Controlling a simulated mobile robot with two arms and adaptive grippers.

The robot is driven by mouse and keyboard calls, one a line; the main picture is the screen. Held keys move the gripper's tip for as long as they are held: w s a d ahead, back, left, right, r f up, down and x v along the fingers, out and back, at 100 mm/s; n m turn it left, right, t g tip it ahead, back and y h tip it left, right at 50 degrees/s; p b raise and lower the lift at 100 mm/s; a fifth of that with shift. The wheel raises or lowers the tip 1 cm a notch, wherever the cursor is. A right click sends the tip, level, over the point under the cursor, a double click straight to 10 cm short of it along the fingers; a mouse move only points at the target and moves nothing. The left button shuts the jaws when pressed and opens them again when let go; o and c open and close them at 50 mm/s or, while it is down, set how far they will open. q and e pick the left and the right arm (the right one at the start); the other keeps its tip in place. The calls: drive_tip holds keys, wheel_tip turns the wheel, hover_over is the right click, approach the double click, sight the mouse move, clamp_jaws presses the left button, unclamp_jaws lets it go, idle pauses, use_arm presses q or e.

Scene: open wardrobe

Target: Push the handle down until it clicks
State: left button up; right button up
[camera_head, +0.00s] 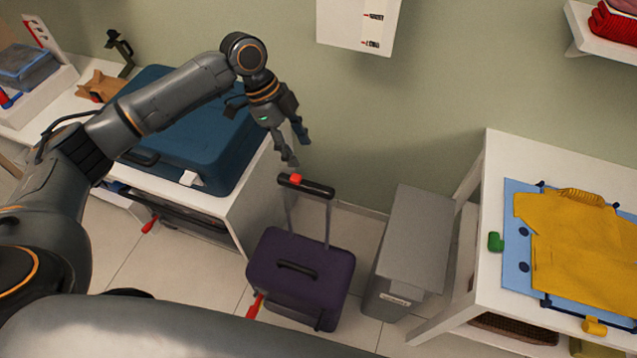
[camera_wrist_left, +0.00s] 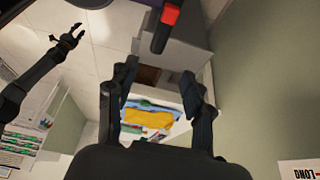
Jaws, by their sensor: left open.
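A purple suitcase (camera_head: 300,262) stands upright on the floor with its telescopic handle (camera_head: 318,190) pulled up. The handle has a black grip bar with a red button (camera_head: 296,178) near its left end. My left gripper (camera_head: 297,150) is open and empty, just above and behind the grip bar, apart from it. In the left wrist view, its two fingers (camera_wrist_left: 160,75) are spread, and the handle's black bar with the red button (camera_wrist_left: 169,16) shows at the top, beyond the fingertips. My right gripper (camera_wrist_left: 70,37) shows at the upper left there, with its fingers apart.
A grey lidded bin (camera_head: 410,245) stands right of the suitcase. A white table (camera_head: 490,215) with a yellow garment (camera_head: 585,250) is farther right. A blue suitcase (camera_head: 195,140) lies on the white bench at left. The wall is close behind the handle.

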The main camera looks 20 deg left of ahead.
sight(320, 187)
use_arm(q)
drive_tip(key=p+x, duration=0.3)
drive_tip(key=x, duration=1)
drive_tip(key=shift+f, duration=0.1)
clamp_jaws()
